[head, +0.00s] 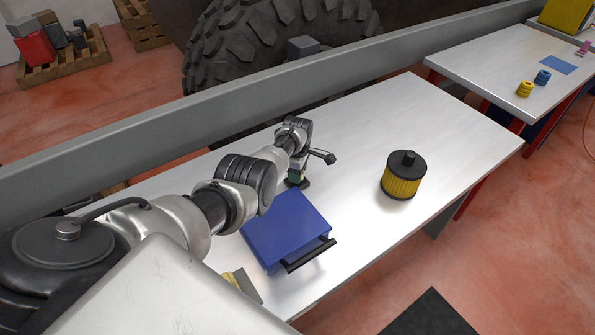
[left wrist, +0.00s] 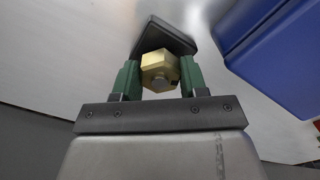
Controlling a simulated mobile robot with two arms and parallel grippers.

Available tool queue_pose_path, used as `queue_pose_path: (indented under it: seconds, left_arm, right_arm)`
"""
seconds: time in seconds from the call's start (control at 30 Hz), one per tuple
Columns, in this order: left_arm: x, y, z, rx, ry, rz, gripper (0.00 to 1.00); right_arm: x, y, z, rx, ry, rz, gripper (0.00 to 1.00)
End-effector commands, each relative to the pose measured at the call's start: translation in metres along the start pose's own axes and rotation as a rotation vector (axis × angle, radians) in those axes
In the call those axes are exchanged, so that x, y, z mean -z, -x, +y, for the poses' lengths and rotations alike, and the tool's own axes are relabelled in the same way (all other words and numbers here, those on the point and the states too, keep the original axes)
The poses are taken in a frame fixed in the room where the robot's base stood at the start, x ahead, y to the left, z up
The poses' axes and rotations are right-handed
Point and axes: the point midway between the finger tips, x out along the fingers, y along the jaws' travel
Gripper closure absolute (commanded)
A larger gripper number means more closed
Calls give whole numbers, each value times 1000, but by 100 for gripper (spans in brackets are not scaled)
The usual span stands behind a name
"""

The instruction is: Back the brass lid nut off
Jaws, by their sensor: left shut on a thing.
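The brass lid nut (left wrist: 160,68) is a hexagonal piece in the left wrist view, between the two green fingers. My left gripper (left wrist: 157,78) is shut on it. The nut stands in front of a dark grey block or plate (left wrist: 168,34) on the light worktop. In the head view, my left gripper (head: 297,178) points down at the worktop just behind the blue case. The nut itself is hidden or too small to make out there. My right gripper is in neither view.
A blue case (head: 285,226) with a black handle lies close in front of my left gripper. A yellow filter with a black cap (head: 402,177) stands to the right on the worktop (head: 370,118). A grey rail (head: 250,88) runs along the back, before a large tyre (head: 235,55).

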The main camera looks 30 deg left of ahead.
Motion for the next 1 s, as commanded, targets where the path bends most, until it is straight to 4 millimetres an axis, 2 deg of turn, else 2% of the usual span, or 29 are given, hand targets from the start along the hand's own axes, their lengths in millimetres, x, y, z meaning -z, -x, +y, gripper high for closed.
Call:
queue_pose_path:
  seconds: [0.03,0.5,0.53,0.67,0.7,1.0]
  left_arm:
    - [-2,-7,-6,18,6,-4,81]
    - [-3,-7,-6,19,16,-4,81]
    - [-3,-7,-6,19,16,-4,54]
    - [-2,-6,-5,14,16,-3,34]
    - [-2,-5,-4,13,16,-2,31]
    - [-1,1,-2,6,17,-1,31]
  right_arm:
    - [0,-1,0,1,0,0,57]
    - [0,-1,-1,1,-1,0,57]
    - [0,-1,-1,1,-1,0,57]
    - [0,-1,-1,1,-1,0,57]
    - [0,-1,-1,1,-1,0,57]
    - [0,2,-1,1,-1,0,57]
